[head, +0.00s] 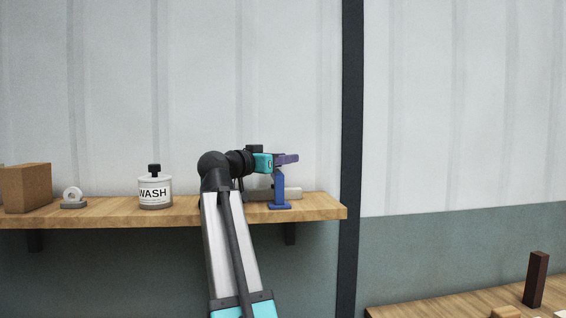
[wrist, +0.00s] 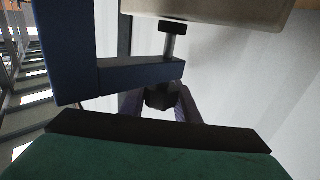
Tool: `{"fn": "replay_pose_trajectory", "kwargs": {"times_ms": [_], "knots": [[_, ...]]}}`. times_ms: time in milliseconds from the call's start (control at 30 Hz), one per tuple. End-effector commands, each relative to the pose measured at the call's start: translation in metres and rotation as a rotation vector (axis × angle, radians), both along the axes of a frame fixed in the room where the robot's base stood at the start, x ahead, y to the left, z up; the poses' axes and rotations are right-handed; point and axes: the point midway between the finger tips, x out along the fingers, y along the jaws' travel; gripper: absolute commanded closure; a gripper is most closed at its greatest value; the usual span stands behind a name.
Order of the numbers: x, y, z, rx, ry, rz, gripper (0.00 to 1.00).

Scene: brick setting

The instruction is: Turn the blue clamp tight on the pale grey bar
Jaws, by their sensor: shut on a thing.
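The blue clamp (head: 279,186) stands upright near the right end of the wooden shelf, around the pale grey bar (head: 256,194). In the wrist view the clamp's blue frame (wrist: 70,50) fills the upper left, and the bar (wrist: 225,10) crosses the top edge. The clamp's grey screw (wrist: 171,45) reaches from the blue arm toward the bar; I cannot tell whether its pad touches. My gripper (head: 289,158), with purple fingers, is above the clamp. In the wrist view the fingers are shut on the dark knob (wrist: 161,96) at the screw's end.
On the shelf (head: 110,213) to the left stand a white WASH bottle (head: 155,192), a small grey-and-white round item (head: 73,197) and a brown box (head: 27,187). A dark post (head: 352,150) rises just beyond the shelf's right end. A lower wooden surface (head: 440,304) is at lower right.

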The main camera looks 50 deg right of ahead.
Motion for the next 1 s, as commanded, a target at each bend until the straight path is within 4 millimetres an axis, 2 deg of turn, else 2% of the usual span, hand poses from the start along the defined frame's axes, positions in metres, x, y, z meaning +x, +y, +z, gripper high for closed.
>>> {"fn": "replay_pose_trajectory", "kwargs": {"times_ms": [267, 300, 400, 767, 1000], "knots": [[0.0, 0.0, -0.002, 0.005, 0.0, 0.0, 0.94], [0.0, 0.0, -0.002, 0.005, 0.0, 0.0, 0.7], [0.0, 0.0, -0.002, 0.004, 0.0, 0.0, 0.53], [0.0, 0.0, 0.0, 0.001, 0.0, 0.0, 0.53], [0.001, 0.0, 0.011, 0.001, 0.0, 0.0, 0.53]]}}
